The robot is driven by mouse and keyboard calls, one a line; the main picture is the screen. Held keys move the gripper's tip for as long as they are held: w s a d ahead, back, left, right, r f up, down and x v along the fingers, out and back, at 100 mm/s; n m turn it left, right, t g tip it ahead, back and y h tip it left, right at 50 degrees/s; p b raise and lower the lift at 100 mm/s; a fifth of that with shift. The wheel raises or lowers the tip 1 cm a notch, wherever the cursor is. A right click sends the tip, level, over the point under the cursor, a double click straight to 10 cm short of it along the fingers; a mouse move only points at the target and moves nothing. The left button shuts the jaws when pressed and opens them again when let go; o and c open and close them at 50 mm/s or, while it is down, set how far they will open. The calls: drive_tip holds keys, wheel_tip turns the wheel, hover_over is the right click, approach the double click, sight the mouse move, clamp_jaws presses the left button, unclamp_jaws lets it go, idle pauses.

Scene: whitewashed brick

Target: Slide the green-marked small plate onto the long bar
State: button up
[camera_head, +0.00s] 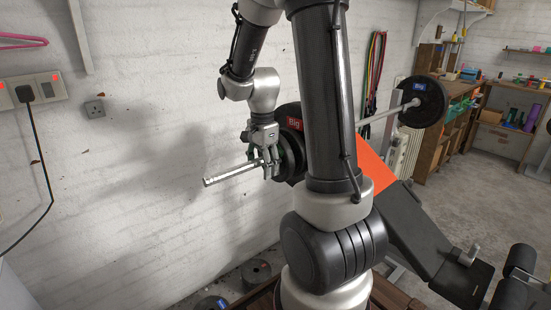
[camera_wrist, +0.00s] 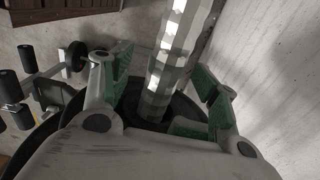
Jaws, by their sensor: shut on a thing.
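The long bar (camera_head: 233,174) sticks out to the left past my gripper, its silver sleeve free at the end. In the wrist view the bar (camera_wrist: 172,62) runs down between my fingers into a dark round plate (camera_wrist: 183,108). My gripper (camera_head: 268,168) is shut on this dark small plate, which appears to be around the bar. The fingers with green pads also show in the wrist view (camera_wrist: 163,92). I cannot make out a green mark on the plate. A big black plate with a red label (camera_head: 293,124) sits on the bar just behind my gripper.
The bar's far end carries a big plate with a blue label (camera_head: 427,100). A bench with an orange board (camera_head: 376,168) stands right of my arm. Plates (camera_head: 256,273) lie low by the brick wall. The space left of the bar's end is clear.

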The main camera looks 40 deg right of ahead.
drive_tip(key=shift+s+f, duration=0.45)
drive_tip(key=shift+a, duration=0.4)
drive_tip(key=shift+w+a+r, duration=0.15)
drive_tip(key=shift+a+r, duration=0.1)
drive_tip(key=shift+r, duration=0.2)
drive_tip(key=shift+w+d+r, duration=0.1)
drive_tip(key=shift+w+r, duration=0.05)
drive_tip(key=shift+r, duration=4.5)
drive_tip(key=s+a+r+n+t, duration=0.2)
drive_tip(key=s+n, duration=0.6)
drive_tip(key=s+a+r+n+t, duration=0.2)
drive_tip(key=s+a+r+n, duration=0.1)
drive_tip(key=s+n, duration=0.5)
drive_tip(key=shift+s+r+n, duration=0.2)
drive_tip(key=shift+s+n, duration=0.1)
drive_tip(key=shift+n, duration=0.5)
